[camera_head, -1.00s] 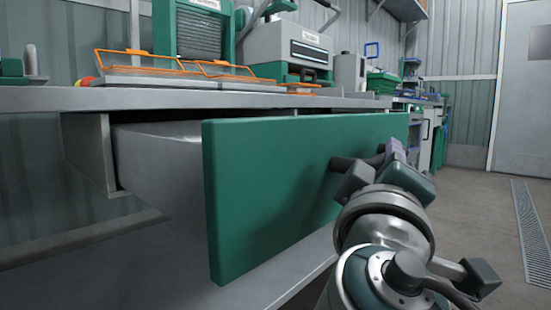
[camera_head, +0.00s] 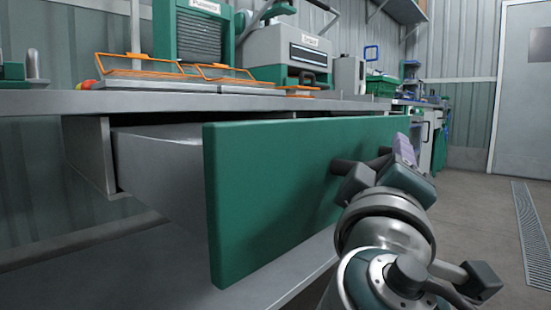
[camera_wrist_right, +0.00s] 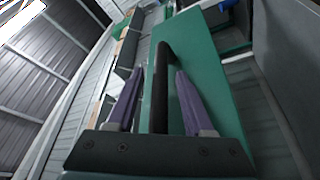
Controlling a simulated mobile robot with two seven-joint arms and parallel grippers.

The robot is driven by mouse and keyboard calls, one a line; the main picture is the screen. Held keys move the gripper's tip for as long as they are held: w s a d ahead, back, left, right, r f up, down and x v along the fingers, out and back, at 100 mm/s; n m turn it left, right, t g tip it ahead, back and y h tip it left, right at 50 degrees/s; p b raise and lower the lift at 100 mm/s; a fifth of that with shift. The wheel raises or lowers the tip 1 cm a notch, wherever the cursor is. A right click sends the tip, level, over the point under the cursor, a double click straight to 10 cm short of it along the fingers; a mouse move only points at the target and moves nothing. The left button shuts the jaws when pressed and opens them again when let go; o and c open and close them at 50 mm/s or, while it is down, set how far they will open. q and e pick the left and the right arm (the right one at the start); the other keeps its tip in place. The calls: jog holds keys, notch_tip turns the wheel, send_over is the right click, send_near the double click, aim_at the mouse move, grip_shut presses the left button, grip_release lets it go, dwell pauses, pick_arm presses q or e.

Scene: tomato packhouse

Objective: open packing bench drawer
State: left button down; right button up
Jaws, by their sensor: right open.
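The packing bench drawer has a green front panel (camera_head: 270,195) and stands pulled well out from under the bench top, its grey side wall (camera_head: 160,175) showing. Its dark bar handle (camera_head: 343,166) is on the front, towards the right end. My right gripper (camera_head: 380,162) is at the handle, partly hiding it. In the right wrist view, my right gripper (camera_wrist_right: 160,76) is open, with its two purple fingers on either side of the dark handle (camera_wrist_right: 162,95) and gaps between. The drawer's inside is mostly hidden. My left gripper is in neither view.
The grey bench top (camera_head: 60,103) runs above the drawer and carries orange-framed trays (camera_head: 212,72) and green and grey machines. A grey lower shelf (camera_head: 130,270) lies below the drawer. Open floor (camera_head: 470,220) lies to the right.

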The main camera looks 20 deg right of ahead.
jog(key=p+v, duration=0.1)
jog(key=v, duration=0.9)
jog(key=shift+d, duration=0.1)
jog(key=s+d+r+g+y+p, duration=0.15)
jog(key=r+p, duration=0.25)
jog(key=p, duration=0.5)
jog(key=s+d+r+m+g+y+p, duration=0.1)
jog(key=s+r+g+y+p, duration=0.2)
jog(key=p, duration=0.7)
jog(key=s+d+r+g+y+p, duration=0.1)
jog(key=d+r+g+y+p, duration=0.1)
jog(key=r+p, duration=0.5)
jog(key=s+a+r+n+g+y+p, duration=0.15)
jog(key=s+a+r+y+p, duration=0.3)
jog(key=r+p, duration=0.95)
jog(key=s+a+r+m+g+y+p, duration=0.1)
jog(key=s+a+r+g+y+p, duration=0.15)
jog(key=s+r+y+p, duration=0.95)
jog(key=w+r+h+p, duration=0.3)
jog(key=r+p, duration=1.2)
jog(key=p, duration=0.4)
jog(key=w+r+h+p, duration=0.4)
jog(key=r+p, duration=1.2)
jog(key=p, duration=0.4)
jog(key=shift+w+a+t, duration=0.25)
jog(key=shift+a+t, duration=0.1)
jog(key=shift+a, duration=0.1)
